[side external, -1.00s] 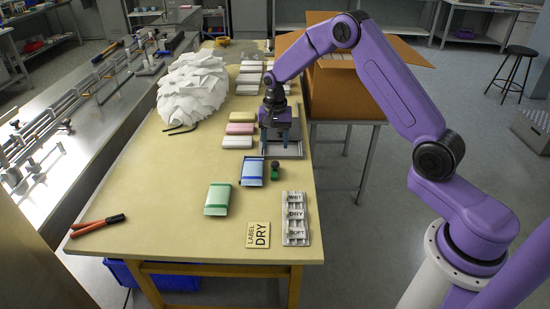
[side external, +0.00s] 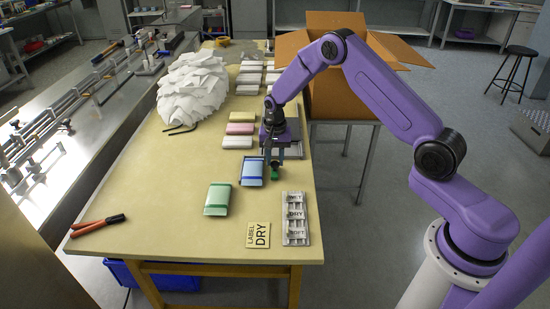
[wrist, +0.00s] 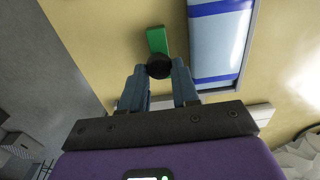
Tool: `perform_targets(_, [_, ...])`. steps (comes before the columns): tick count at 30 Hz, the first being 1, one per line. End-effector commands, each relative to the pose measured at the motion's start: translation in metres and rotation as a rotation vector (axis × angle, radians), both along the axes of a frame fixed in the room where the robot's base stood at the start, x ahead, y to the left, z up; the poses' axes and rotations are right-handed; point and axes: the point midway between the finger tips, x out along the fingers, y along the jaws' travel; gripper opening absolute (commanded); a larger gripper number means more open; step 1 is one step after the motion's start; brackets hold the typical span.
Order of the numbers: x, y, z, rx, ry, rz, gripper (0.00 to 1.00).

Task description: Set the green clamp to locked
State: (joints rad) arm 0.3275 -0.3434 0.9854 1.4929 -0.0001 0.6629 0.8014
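The green clamp (side external: 274,175) is small, with a green body and a round black knob. It is near the table's right edge, just right of the blue-and-white pack. In the wrist view its green arm (wrist: 156,40) points up and away from the knob (wrist: 159,67). My gripper (side external: 271,163) is low over the clamp. In the wrist view the fingers of my gripper (wrist: 159,70) are apart, with the knob in line between their tips. I cannot tell whether they touch it. The fingers partly hide the clamp in the side view.
The blue-and-white pack (side external: 252,171) lies close beside the clamp. A green pack (side external: 217,199), a DRY label card (side external: 258,235) and a grey label rack (side external: 295,218) are nearer. A grey tray (side external: 293,152) lies behind my gripper.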

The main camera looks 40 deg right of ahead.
Motion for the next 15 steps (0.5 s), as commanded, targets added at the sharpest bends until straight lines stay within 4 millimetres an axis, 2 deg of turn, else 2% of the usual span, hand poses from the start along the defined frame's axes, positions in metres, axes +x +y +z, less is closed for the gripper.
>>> perform_targets(5, [0.001, 0.001, 0.0, 0.0, 0.0, 0.0, 0.0])
perform_targets(15, [0.019, 0.019, 0.0, 0.0, 0.0, -0.001, 0.0])
